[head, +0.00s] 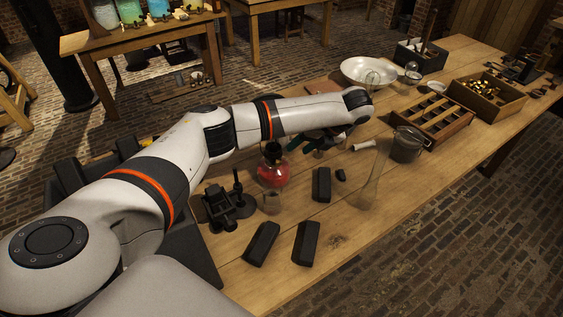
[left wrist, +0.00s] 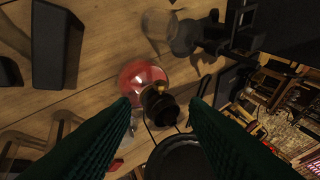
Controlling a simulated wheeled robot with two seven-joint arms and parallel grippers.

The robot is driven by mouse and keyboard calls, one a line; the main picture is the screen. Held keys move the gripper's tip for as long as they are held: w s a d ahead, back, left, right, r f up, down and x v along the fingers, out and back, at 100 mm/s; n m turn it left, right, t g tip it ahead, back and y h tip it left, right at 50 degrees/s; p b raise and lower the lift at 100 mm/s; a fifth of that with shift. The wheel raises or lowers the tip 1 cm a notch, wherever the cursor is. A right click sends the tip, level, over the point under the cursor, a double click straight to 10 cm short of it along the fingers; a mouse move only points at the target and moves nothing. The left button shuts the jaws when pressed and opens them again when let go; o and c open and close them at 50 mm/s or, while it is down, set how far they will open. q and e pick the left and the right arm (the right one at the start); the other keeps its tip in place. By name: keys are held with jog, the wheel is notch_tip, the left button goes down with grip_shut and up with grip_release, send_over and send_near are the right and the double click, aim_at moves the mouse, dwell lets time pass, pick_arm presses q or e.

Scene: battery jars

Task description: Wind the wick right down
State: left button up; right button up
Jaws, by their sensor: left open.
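The lamp (head: 273,175) has a round glass body with red liquid and stands on the near part of the bench. In the left wrist view its red body (left wrist: 138,76) lies beyond my fingertips, with a dark burner (left wrist: 160,106) on top. A small brass-coloured spot shows at the burner, but the wick and its winding knob cannot be made out. My left gripper (head: 303,143) has dark green fingers and is beside the lamp's top in the head view. In the left wrist view the fingers (left wrist: 160,104) are apart, either side of the burner, with no visible contact. My right gripper is out of view.
A clear glass jar (head: 272,203) and a black stand (head: 232,202) are close to the lamp. Black blocks (head: 261,243) lie nearer. A tall glass chimney (head: 374,187), a grey pot (head: 406,145) and a wooden rack (head: 436,117) are to the right. A white bowl (head: 366,71) is behind.

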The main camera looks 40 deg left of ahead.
aim_at(278, 161)
pick_arm(q)
jog(key=p+x, duration=0.1)
jog(key=x, duration=0.7)
jog(key=shift+r, duration=0.15)
jog(key=shift+s+a+f, duration=0.1)
jog(key=shift+a+f, duration=0.2)
jog(key=shift+f, duration=0.3)
grip_shut()
jog(key=shift+r+p, duration=0.2)
jog(key=shift+p, duration=0.45)
jog(key=t+p, duration=0.1)
jog(key=p, duration=0.1)
jog(key=h+p, duration=0.1)
jog(key=t+h+p, duration=0.1)
jog(key=p, duration=0.1)
jog(key=shift+s+a+r+n+t+p, duration=0.25)
jog(key=shift+s+n+t+p, duration=0.05)
jog(key=shift+s+n, duration=0.1)
jog(key=shift+a+f+t+h+p, duration=0.1)
jog(key=shift+t+h+p, duration=0.5)
jog(key=shift+t+p, duration=0.3)
jog(key=shift+s+a+f+n+t+h+p, duration=0.15)
jog(key=shift+n+t+h+p, duration=0.15)
jog(key=shift+t+h+p, duration=0.15)
